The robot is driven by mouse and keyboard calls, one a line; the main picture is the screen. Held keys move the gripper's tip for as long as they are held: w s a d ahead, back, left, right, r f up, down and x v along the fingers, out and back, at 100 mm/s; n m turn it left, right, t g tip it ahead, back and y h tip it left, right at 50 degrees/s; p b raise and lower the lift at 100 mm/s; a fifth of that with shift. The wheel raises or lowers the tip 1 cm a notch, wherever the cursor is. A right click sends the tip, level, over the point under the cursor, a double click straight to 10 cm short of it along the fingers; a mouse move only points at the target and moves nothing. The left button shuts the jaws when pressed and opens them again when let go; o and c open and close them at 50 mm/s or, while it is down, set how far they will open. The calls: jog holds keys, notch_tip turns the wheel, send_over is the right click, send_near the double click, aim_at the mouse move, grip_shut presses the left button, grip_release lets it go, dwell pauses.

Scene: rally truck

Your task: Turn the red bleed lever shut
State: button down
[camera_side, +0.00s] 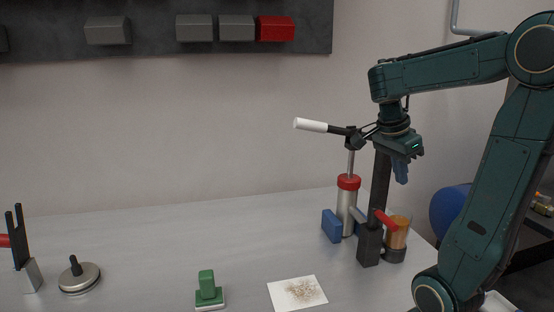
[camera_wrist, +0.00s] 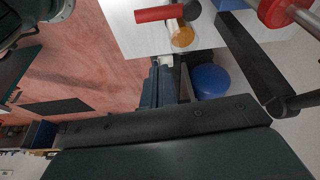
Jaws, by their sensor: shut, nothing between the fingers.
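The red bleed lever (camera_side: 385,220) sticks out at a slant from the black block (camera_side: 369,245) at the foot of the dark post. In the wrist view the red lever (camera_wrist: 160,14) lies near the top edge, beside the amber jar. My gripper (camera_side: 401,180) is shut and empty, pointing down. It hangs well above the lever and a little to its right, apart from it. In the wrist view my gripper's blue fingers (camera_wrist: 165,82) show below the lever and the jar. The lever's pivot is partly hidden.
The jar of amber fluid (camera_side: 397,234) stands right of the block. A pump cylinder with a red collar (camera_side: 348,183) stands left of the dark post (camera_side: 379,190), with a white-gripped handle (camera_side: 311,125) above. A green-handled tool (camera_side: 208,290) and a white sheet (camera_side: 297,294) lie on the bench.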

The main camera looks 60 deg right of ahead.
jog(key=shift+s+d+m, duration=0.3)
jog(key=shift+s+m, duration=0.1)
jog(key=shift+m, duration=0.2)
notch_tip(320, 180, down, 10)
jog(key=shift+w+a, duration=0.15)
jog(key=shift+w, duration=0.05)
dwell(1.0)
jog(key=shift+f, duration=0.1)
